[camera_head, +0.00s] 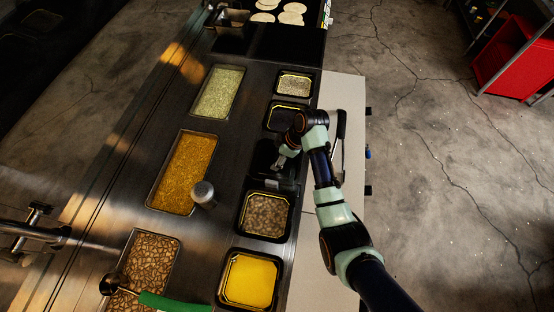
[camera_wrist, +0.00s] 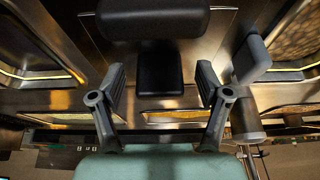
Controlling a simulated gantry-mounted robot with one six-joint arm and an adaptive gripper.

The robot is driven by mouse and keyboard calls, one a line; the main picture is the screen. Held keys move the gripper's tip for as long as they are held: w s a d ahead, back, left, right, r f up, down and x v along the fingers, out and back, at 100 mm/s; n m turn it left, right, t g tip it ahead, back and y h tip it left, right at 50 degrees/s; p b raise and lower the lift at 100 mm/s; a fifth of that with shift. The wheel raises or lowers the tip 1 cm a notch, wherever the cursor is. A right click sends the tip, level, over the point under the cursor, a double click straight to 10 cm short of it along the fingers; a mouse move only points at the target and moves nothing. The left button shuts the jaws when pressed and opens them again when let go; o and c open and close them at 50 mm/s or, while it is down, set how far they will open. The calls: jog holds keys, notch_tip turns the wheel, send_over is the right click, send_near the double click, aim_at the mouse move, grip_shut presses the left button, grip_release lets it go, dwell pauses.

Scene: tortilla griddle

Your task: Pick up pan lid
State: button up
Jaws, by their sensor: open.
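A plain black shape that appears to be the pan lid (camera_head: 262,156) is in the right-hand row of pans, partly hidden by my arm. My gripper (camera_head: 281,163) is at its right side, low over the row. In the wrist view my gripper (camera_wrist: 160,74) is open, with its two fingers apart and nothing clasped. I cannot tell whether either is part of the lid, or whether the fingers touch anything.
Black pans of beans (camera_head: 266,215) and yellow food (camera_head: 248,281) are nearer, and a dark yellow-edged pan (camera_head: 284,118) is beyond. A grey cylinder (camera_head: 203,193) stands left on the steel counter, beside a golden food well (camera_head: 183,172). A green-handled ladle (camera_head: 172,302) lies at the near end.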

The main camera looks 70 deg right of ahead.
jog(key=shift+w+f, duration=0.15)
jog(key=shift+f, duration=0.2)
jog(key=c, duration=1.3)
notch_tip(320, 180, up, 20)
jog(key=p, duration=0.6)
jog(key=shift+c, duration=0.2)
